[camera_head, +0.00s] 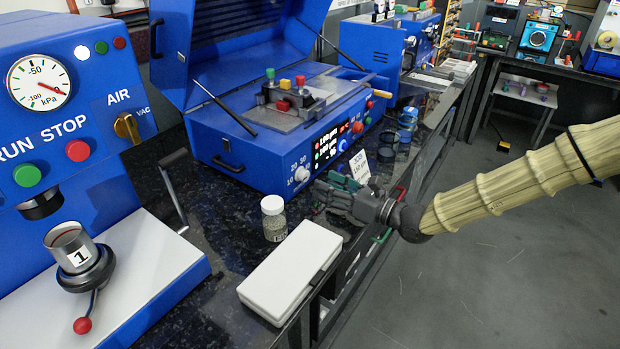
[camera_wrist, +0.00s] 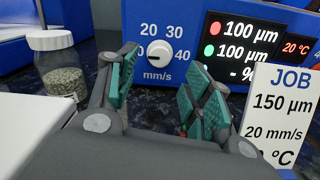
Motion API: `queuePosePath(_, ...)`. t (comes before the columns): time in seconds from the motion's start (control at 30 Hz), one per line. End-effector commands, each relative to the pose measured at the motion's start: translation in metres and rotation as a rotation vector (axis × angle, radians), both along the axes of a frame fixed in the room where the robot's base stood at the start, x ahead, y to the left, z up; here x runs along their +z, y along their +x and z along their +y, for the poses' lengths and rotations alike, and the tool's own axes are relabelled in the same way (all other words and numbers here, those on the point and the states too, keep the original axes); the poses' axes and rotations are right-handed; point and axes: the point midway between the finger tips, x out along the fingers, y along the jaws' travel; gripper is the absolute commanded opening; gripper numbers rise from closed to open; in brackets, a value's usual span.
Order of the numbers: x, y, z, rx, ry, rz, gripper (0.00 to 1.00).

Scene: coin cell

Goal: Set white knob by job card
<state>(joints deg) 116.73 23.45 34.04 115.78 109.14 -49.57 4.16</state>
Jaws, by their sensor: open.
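The white knob (camera_wrist: 159,53) is on the front of the blue coating machine, between the marks 20, 30 and 40 over "mm/s". A small dark mark shows on its left part; its exact setting is hard to read. It also shows in the head view (camera_head: 301,174). The job card (camera_wrist: 283,112) reads 150 µm and 20 mm/s; its °C line is cut off. It stands right of the knob, also in the head view (camera_head: 359,167). My gripper (camera_wrist: 164,68) is open and empty, its green-padded fingers either side of the knob in view, apart from it.
A glass jar of grey grains (camera_head: 273,217) and a white case (camera_head: 291,270) stand near my gripper. The machine's display (camera_wrist: 240,52) reads 100 µm twice, "- %" and 20 °C. A blue knob (camera_head: 343,144) is to the right. The lid is raised.

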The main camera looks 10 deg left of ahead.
Motion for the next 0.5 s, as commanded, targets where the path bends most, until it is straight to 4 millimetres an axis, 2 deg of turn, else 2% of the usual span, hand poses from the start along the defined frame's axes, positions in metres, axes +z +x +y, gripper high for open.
queuePosePath(0.3,0.0,0.015,0.039,0.003,-0.001,-0.001,0.5)
queuePosePath(0.5,0.0,0.021,0.054,0.002,0.0,-0.001,0.5)
